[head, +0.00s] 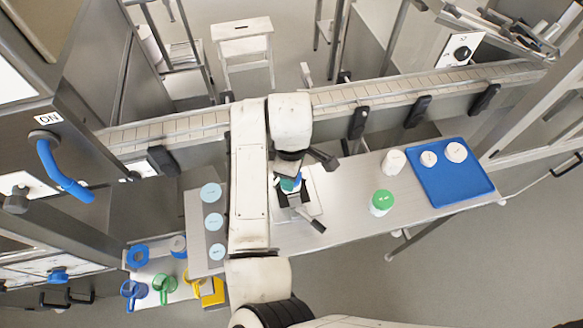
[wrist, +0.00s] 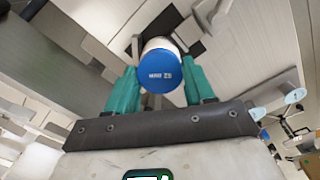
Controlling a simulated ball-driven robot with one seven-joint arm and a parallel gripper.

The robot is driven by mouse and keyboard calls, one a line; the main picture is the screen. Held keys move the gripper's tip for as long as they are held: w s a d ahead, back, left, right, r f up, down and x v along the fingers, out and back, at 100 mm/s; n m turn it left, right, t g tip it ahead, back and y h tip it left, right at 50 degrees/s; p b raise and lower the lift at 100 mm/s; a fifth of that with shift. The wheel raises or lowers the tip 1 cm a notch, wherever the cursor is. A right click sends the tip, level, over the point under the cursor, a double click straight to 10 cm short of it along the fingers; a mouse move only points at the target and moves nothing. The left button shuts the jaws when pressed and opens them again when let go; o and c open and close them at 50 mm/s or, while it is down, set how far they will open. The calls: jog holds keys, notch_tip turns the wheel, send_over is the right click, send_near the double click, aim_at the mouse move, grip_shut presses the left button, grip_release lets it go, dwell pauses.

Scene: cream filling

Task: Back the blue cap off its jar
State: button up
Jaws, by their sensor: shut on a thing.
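The blue cap (wrist: 160,71) faces the wrist camera, with small white lettering on its top. It sits between the teal fingers of my gripper (wrist: 159,84), which is shut on it. The white jar (wrist: 160,45) shows just behind the cap in the wrist view. Cap and jar look lined up; whether the thread is still engaged cannot be told. In the head view my gripper (head: 290,184) is over the bench at a dark holder (head: 296,200). My arm and gripper hide most of the jar there.
A green-capped jar (head: 382,202) and a plain white jar (head: 393,161) stand to the right on the bench (head: 345,205). Beyond is a blue tray (head: 462,190) with two white-lidded jars. Pale-blue-lidded jars (head: 214,221) stand left of my arm, with coloured jugs (head: 164,288) below.

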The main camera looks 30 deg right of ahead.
jog(key=shift+a+n, duration=0.1)
jog(key=shift+n, duration=0.2)
jog(key=shift+n+p, duration=0.6)
jog(key=shift+p, duration=0.3)
jog(key=shift+f+n, duration=0.1)
jog(key=shift+n, duration=0.8)
jog(key=n, duration=0.2)
jog(key=shift+n, duration=0.4)
jog(key=shift+r, duration=1.6)
